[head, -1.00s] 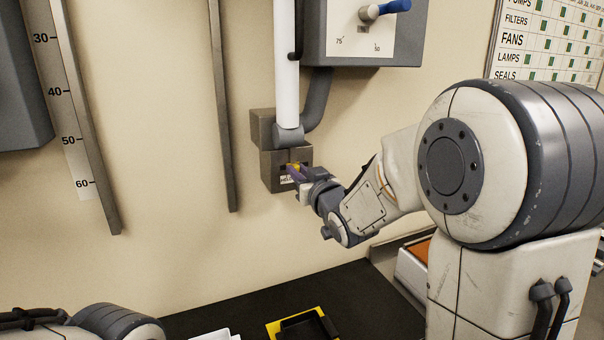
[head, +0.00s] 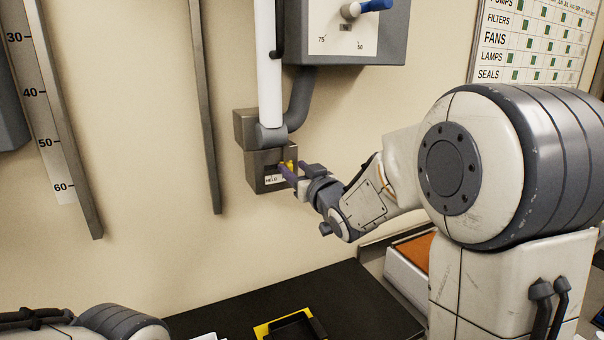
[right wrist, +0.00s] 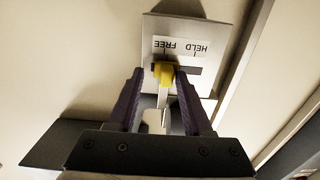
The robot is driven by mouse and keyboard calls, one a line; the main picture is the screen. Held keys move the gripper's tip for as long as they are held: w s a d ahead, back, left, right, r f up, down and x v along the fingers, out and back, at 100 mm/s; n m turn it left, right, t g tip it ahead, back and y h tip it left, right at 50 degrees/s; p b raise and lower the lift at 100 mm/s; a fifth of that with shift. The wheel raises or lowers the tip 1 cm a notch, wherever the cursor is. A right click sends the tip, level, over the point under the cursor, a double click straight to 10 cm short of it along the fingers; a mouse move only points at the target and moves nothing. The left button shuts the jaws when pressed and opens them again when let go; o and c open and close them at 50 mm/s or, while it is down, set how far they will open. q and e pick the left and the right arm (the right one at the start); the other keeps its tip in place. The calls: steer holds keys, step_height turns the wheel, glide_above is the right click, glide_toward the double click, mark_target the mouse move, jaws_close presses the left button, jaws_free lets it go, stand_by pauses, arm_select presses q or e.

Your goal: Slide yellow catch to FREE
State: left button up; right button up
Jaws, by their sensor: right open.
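The yellow catch (right wrist: 163,72) sits in the slot of a grey metal block (head: 257,187) on the wall. In the right wrist view the label (right wrist: 182,47) appears upside down, and the catch stands by the word FREE, at the slot's left end there. In the head view the catch (head: 288,166) is at the block's right side. My right gripper (head: 296,170) is open, with its purple fingers on either side of the catch; a gap shows on the right in the wrist view (right wrist: 160,78). Contact on the left is unclear. My left gripper is out of view.
A white pipe (head: 268,70) and grey elbow (head: 299,105) run above the block. A grey box with a blue-handled knob (head: 372,6) hangs higher up. A vertical metal strip (head: 205,110) is left. A black bench (head: 345,300) with a yellow-edged tray lies below.

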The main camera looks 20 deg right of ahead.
steer(key=s+d+b, duration=0.1)
steer(key=s+b, duration=0.1)
steer(key=s, duration=0.8)
steer(key=shift+d+b, duration=0.15)
steer(key=shift+b, duration=0.25)
steer(key=shift+s, duration=0.1)
steer(key=w, duration=0.3)
steer(key=w+a+p, duration=0.1)
steer(key=w, duration=0.3)
steer(key=w+a, duration=0.1)
steer(key=w, duration=0.2)
steer(key=shift+w+a+r, duration=0.1)
steer(key=shift+w+r, duration=0.05)
jaws_close()
stand_by(0.9)
